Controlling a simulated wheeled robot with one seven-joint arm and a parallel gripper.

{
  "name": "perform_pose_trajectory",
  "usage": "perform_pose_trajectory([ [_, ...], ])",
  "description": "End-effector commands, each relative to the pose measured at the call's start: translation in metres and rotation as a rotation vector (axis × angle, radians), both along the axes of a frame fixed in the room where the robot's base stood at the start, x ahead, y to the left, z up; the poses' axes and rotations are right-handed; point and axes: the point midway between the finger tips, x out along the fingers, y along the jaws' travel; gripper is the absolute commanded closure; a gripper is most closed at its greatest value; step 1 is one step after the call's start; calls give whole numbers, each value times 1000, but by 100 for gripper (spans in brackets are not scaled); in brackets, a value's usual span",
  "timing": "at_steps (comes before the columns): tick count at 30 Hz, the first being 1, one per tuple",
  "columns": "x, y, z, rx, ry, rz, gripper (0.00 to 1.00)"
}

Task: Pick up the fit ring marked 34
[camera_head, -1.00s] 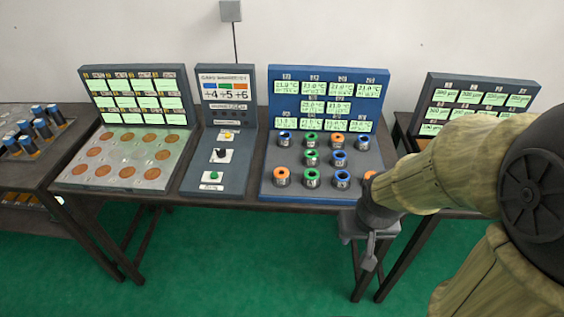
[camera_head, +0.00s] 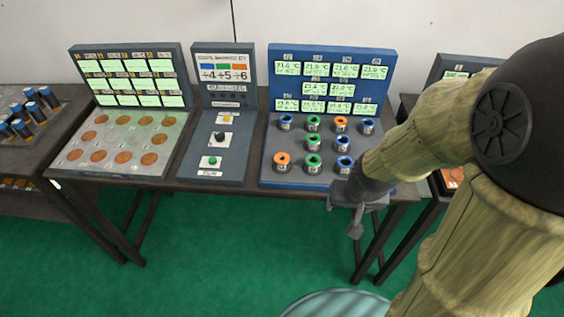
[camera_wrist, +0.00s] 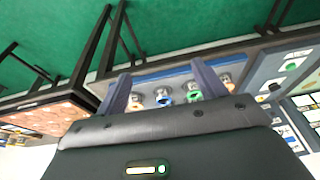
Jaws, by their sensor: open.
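Several fit rings in blue, green and orange stand in rows on the blue station's sloping deck, among them an orange ring (camera_head: 282,161), a green ring (camera_head: 313,162) and a blue ring (camera_head: 344,163) in the front row. Their number labels are too small to read, so I cannot tell which is marked 34. My gripper (camera_head: 355,215) is open in front of the deck's right front edge, and my arm hides that corner. In the wrist view, my gripper's fingers (camera_wrist: 162,84) point toward the front row, with a blue ring (camera_wrist: 163,97) and a green ring (camera_wrist: 194,95) seen between them, apart from them.
The blue station (camera_head: 332,63) has lit displays above its deck. Left of it stand a grey button panel (camera_head: 232,133) and a board with copper discs (camera_head: 124,157). Another table with blue-topped cylinders (camera_head: 34,107) is at far left. Green floor is open in front.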

Motion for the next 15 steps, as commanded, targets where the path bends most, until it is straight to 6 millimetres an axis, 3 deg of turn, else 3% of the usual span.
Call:
perform_pose_trajectory([
  [9,65,45,-64,51,-228,-137,30],
  [15,91,63,-98,39,-409,-206,30],
])
